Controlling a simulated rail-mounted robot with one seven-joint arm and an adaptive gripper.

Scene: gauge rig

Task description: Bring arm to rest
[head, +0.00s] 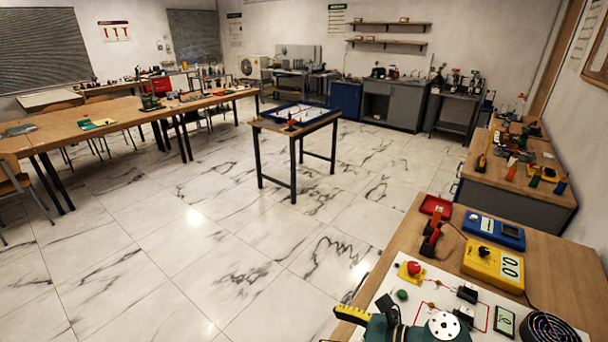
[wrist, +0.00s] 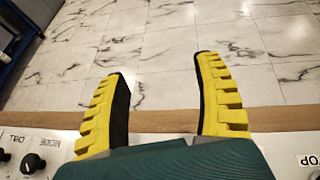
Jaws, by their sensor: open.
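In the head view a yellow finger (head: 351,315) and part of my green arm show at the bottom edge, over the near-left part of a white panel (head: 406,276). The rest of my arm is cut off by the frame. The wrist view shows a wooden table edge (wrist: 287,119) beyond the panel and black knobs (wrist: 32,163) at lower left.
A yellow meter (head: 492,265), a blue meter (head: 496,231) and a red tray (head: 436,206) stand behind. The floor (head: 200,260) to the left is clear.

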